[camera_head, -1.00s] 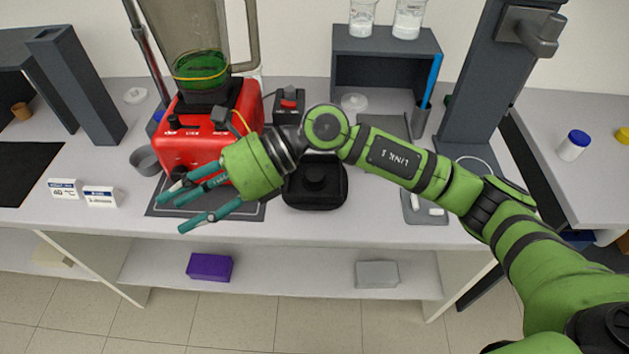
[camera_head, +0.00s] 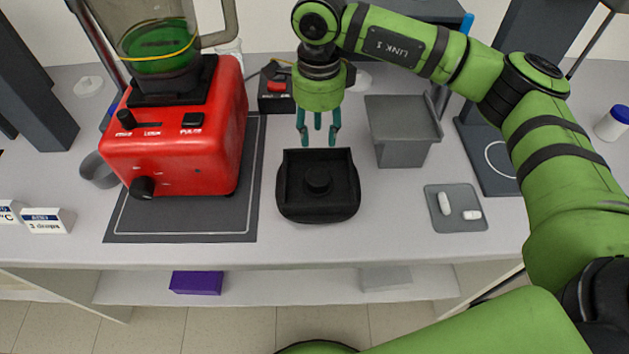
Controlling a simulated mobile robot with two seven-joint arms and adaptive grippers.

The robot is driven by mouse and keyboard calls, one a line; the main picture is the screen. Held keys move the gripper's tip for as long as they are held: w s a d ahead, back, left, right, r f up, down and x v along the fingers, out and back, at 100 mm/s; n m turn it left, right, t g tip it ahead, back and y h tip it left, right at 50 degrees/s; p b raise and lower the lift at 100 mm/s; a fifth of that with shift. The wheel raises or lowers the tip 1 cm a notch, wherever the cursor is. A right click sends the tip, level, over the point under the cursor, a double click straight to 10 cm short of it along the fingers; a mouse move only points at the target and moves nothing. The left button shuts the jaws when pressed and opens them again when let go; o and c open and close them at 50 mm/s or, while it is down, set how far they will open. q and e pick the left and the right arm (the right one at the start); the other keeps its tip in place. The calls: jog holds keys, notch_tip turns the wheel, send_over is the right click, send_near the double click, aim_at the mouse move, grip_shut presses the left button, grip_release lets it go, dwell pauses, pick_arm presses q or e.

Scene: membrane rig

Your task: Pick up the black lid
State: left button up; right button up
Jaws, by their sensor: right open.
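The black lid (camera_head: 318,203) lies on the bench, a squarish dark piece with a rounded front edge and a round knob (camera_head: 318,180) in its middle. My right gripper (camera_head: 318,142) is open and points down just behind the lid's back edge in the picture. Its teal fingers are spread with nothing between them. I cannot tell how high the fingertips are above the bench. My left gripper is not in view.
A red blender (camera_head: 182,150) with a jar of green liquid stands on a dark mat (camera_head: 190,228) at left. A grey bin (camera_head: 402,135) stands right of the lid. A small grey tray (camera_head: 456,220) holds white pieces. Bench in front of the lid is clear.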

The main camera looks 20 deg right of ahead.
aim_at(317, 150)
notch_tip(317, 150, down, 3)
jog(key=shift+r+p, duration=0.1)
jog(key=shift+p, duration=0.95)
notch_tip(317, 150, down, 4)
jog(key=shift+w+r+p, duration=0.1)
jog(key=shift+w+p, duration=0.05)
jog(key=shift+p, duration=0.35)
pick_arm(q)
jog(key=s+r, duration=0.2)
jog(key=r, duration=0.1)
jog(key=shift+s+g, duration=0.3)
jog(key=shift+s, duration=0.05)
pick_arm(e)
grip_shut()
